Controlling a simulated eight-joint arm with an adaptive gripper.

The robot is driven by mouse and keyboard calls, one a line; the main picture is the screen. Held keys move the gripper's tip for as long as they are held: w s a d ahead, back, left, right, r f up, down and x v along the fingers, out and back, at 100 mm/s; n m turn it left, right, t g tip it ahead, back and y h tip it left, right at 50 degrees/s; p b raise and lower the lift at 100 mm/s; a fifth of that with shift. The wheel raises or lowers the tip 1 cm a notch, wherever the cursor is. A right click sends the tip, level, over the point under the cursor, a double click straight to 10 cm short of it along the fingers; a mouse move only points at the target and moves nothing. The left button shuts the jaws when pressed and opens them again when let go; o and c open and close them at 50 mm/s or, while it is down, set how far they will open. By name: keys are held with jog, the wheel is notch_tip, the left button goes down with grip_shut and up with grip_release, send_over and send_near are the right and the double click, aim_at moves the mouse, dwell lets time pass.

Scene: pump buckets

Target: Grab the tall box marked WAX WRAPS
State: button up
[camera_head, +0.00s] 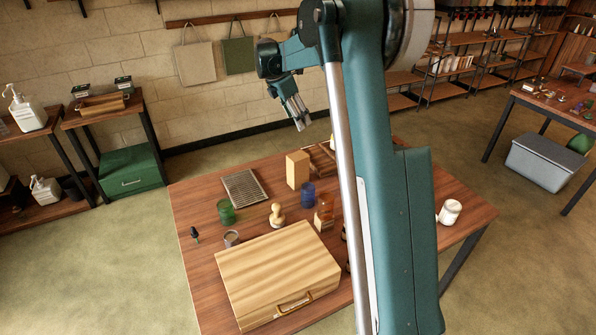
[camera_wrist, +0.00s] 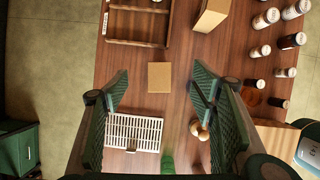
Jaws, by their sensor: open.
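A plain tan tall box (camera_head: 298,169) stands upright on the table in the head view. In the wrist view its top (camera_wrist: 159,77) lies between my fingers in the picture. A second tan box (camera_wrist: 210,14) stands at the top of the wrist view; I cannot see it in the head view. No lettering is legible on either box, so I cannot tell which is marked WAX WRAPS. My gripper (camera_head: 303,123) is open and empty, raised above the table's back side. In the wrist view, its two green fingers (camera_wrist: 160,74) are spread wide.
A slotted rack (camera_wrist: 133,131), a wooden divided tray (camera_wrist: 138,25) and a stamp-like wooden knob (camera_head: 277,215) are near the box. A large wooden case (camera_head: 278,270) lies at the front. Several bottles (camera_wrist: 289,72) stand to the right in the wrist view. My arm hides part of the table.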

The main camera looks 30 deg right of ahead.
aim_at(296, 156)
jog(key=f, duration=1.9)
jog(key=shift+w+d+f, duration=0.15)
jog(key=shift+w+f, duration=0.05)
jog(key=shift+f, duration=0.2)
jog(key=shift+x, duration=1.25)
jog(key=shift+f, duration=0.1)
jog(key=shift+b+x, duration=0.45)
jog(key=shift+x, duration=2.1)
jog(key=shift+s, duration=0.1)
jog(key=shift+c, duration=0.4)
jog(key=c, duration=1)
